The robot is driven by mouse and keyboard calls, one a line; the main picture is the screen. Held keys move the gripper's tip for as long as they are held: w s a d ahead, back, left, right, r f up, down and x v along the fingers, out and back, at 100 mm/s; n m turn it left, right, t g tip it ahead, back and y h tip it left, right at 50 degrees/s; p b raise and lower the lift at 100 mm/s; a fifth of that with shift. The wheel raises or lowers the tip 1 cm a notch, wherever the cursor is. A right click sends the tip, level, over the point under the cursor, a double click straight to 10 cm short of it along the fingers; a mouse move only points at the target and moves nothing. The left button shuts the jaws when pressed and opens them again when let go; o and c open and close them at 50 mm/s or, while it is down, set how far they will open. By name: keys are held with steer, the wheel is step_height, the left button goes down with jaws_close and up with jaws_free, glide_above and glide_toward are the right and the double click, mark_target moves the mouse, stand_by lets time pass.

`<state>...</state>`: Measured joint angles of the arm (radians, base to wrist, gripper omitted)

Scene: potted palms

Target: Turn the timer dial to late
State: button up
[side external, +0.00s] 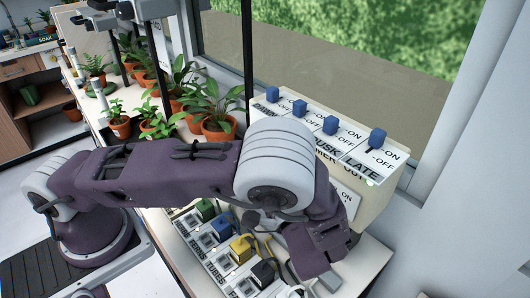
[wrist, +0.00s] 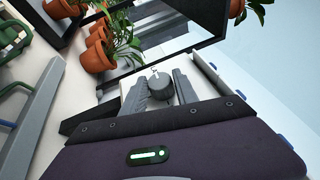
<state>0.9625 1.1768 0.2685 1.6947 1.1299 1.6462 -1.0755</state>
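The timer box (side external: 376,198) is a pale panel at the window, with "DUSK" and "LATE" labels readable on its sloped top. In the wrist view a dark round dial (wrist: 160,86) sits on a pale face, with a small light mark at its upper edge. My gripper (wrist: 161,80) has one grey finger on each side of the dial. I cannot tell whether the fingers touch it. In the side external view my arm hides the dial and my fingertips, and the dial's setting cannot be read there.
Several blue switches (side external: 330,125) with ON and OFF marks line the box's top. Below my forearm is a labelled strip with green, yellow and black plugs (side external: 240,248) and loose cables. Potted plants (side external: 215,122) crowd the bench to the left.

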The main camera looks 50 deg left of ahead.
steer(key=o, duration=0.3)
steer(key=v, duration=0.7)
